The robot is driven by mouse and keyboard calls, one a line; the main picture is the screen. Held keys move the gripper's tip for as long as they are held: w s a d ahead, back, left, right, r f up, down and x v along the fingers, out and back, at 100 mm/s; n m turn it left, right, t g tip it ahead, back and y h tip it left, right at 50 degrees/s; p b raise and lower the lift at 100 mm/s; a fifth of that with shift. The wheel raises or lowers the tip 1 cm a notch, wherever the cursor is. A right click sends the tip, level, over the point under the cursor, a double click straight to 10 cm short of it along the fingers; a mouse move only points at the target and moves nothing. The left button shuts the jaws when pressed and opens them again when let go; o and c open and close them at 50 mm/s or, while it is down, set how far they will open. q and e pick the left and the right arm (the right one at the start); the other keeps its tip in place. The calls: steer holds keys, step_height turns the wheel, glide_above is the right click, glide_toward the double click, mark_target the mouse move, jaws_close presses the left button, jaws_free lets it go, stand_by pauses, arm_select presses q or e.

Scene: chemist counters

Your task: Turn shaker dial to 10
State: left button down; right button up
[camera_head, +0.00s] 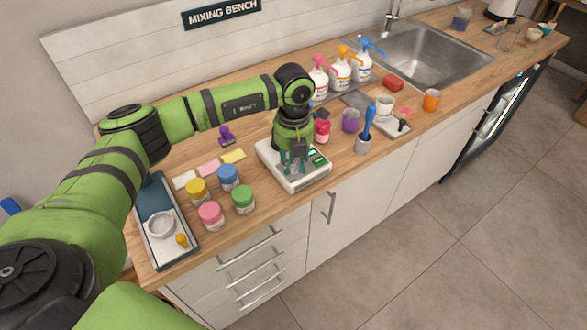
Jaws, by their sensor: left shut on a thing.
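The shaker (305,182) is a white, box-shaped device with a small green display (318,158) on its top right. It stands near the front edge of the wooden counter. My left gripper (293,168) points down onto the top of the shaker, its fingers closed at the front part. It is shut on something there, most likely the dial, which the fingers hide. The dial's setting cannot be read. My right gripper does not show.
Yellow (196,189), blue (228,177), pink (211,214) and green (243,199) jars stand left of the shaker. A dark tray (152,200) lies farther left. A pink bottle (322,127), a purple cup (350,121) and a blue-handled brush in a holder (363,145) stand to the right.

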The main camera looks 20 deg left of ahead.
mark_target(294, 165)
arm_select(q)
steer(key=m+b, duration=0.3)
steer(key=m, duration=0.1)
steer(key=shift+f+b, duration=0.2)
steer(key=shift+b, duration=0.2)
steer(key=shift+r+m+b, duration=0.15)
steer(key=shift+m+b, duration=0.85)
steer(key=shift+m, duration=0.5)
steer(key=c, duration=1)
jaws_free()
step_height(294, 165, up, 12)
